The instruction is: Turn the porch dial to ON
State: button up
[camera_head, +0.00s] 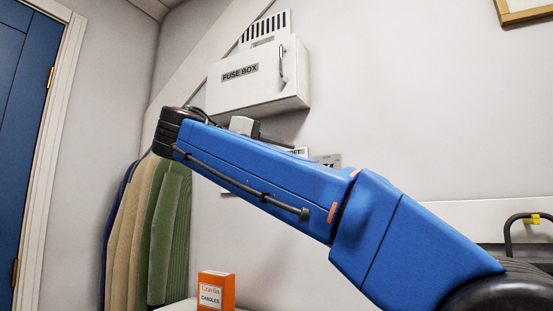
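The porch dial cannot be made out. My blue arm crosses the middle of the view and covers the wall below the fuse box.
A white fuse box (259,82) with a handle hangs on the wall above the arm. An orange candle box (216,291) stands on a pale surface below. Wall at right is mostly bare.

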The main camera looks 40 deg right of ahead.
jog(key=shift+a, duration=0.65)
notch_tip(320, 180, down, 30)
jog(key=n+t+y, duration=0.3)
jog(key=n+y, duration=0.3)
jog(key=y, duration=0.2)
jog(key=s+a+f+m+y, duration=0.1)
jog(key=s+a+f+y, duration=0.2)
jog(key=f, duration=0.8)
jog(key=s+a+f+m+y, duration=0.1)
jog(key=s+a+f+y, duration=0.2)
jog(key=f, duration=0.8)
jog(key=s+a+f+m+y, duration=0.1)
jog(key=s+a+f+y, duration=0.2)
jog(key=s+a+f, duration=0.3)
notch_tip(320, 180, down, 6)
jog(key=shift+a+r+y, duration=0.2)
jog(key=shift+a+y, duration=0.1)
jog(key=shift+a, duration=0.3)
jog(key=shift+c, duration=0.3)
